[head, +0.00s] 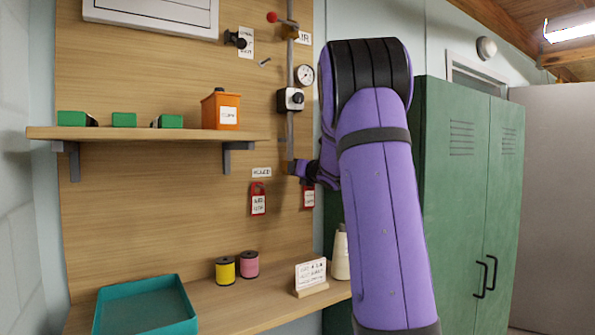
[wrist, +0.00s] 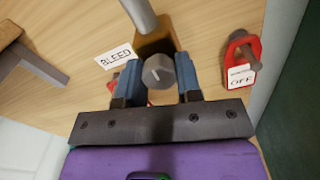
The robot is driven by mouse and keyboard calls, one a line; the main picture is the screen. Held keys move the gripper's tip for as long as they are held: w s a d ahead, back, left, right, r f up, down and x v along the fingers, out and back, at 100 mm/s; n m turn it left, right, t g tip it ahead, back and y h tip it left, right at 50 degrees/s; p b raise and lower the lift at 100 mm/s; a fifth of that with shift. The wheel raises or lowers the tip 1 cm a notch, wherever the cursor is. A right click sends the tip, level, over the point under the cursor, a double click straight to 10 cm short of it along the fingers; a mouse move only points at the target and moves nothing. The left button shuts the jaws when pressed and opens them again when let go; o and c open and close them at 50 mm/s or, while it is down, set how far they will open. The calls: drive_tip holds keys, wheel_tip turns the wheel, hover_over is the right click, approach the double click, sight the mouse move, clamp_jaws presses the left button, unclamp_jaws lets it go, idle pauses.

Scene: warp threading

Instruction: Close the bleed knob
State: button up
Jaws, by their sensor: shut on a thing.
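The bleed knob (wrist: 158,72) is a small grey knob on a brown-gold block (wrist: 155,44) at the lower end of a grey pipe. The white BLEED label (wrist: 115,56) is beside it on the board; the small label also shows in the head view (head: 261,172). My gripper (wrist: 158,78) faces the board with a blue finger on each side of the knob, shut on it. In the head view my gripper (head: 293,168) is at the foot of the pipe (head: 290,130) and hides the knob.
Red lockout tags hang nearby, one left (head: 258,199) and one right (head: 308,196); the right one also shows in the wrist view (wrist: 240,62). A gauge (head: 304,75) is above. A shelf (head: 150,133) juts out left. A green cabinet (head: 465,200) stands right.

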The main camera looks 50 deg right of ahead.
drive_tip(key=shift+f+n, duration=0.2)
drive_tip(key=shift+n, duration=0.2)
drive_tip(key=o, duration=0.9)
drive_tip(key=shift+r, duration=0.1)
drive_tip(key=shift+o, duration=0.2)
drive_tip(key=v, duration=1.1)
drive_tip(key=shift+w, duration=0.1)
